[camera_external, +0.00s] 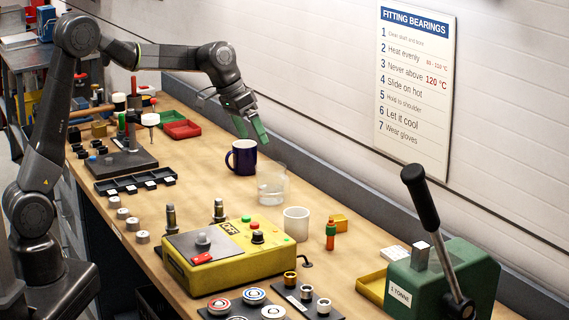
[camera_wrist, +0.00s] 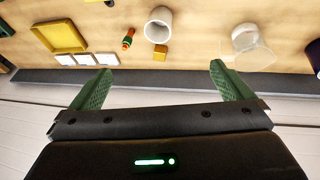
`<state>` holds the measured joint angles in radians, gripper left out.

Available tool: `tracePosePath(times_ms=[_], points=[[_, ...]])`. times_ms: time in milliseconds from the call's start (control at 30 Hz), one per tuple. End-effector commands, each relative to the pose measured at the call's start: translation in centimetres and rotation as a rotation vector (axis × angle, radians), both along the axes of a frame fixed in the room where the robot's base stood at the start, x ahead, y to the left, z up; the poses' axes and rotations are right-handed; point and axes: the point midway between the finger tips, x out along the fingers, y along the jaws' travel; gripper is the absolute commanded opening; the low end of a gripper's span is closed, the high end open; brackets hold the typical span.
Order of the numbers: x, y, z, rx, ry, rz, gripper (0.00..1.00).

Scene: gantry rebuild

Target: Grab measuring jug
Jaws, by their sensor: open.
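The measuring jug (camera_external: 272,187) is a clear, see-through vessel standing on the wooden bench, just right of a dark blue mug (camera_external: 242,158). It also shows in the wrist view (camera_wrist: 250,47) at the upper right, beyond the right fingertip. My gripper (camera_external: 249,129) has green fingers and hangs above the bench, near the wall side and above the mug. In the wrist view my gripper (camera_wrist: 160,72) has its fingers spread wide with nothing between them. It is apart from the jug.
A white cup (camera_external: 296,224), a yellow control box (camera_external: 226,256), a small orange-and-green item (camera_external: 330,236) and a green press (camera_external: 452,278) stand nearby. A raised grey edge (camera_external: 345,205) and the wall run behind the bench. Red (camera_external: 182,129) and green trays lie farther back.

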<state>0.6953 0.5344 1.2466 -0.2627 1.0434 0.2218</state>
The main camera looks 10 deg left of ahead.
Motion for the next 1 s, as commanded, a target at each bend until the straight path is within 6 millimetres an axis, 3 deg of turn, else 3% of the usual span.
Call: tracePosePath(times_ms=[467, 867, 1000], points=[[0.01, 0.01, 0.01, 0.0, 0.0, 0.0, 1.0], [0.01, 0.01, 0.01, 0.0, 0.0, 0.0, 0.21], [0.01, 0.01, 0.01, 0.0, 0.0, 0.0, 0.2]])
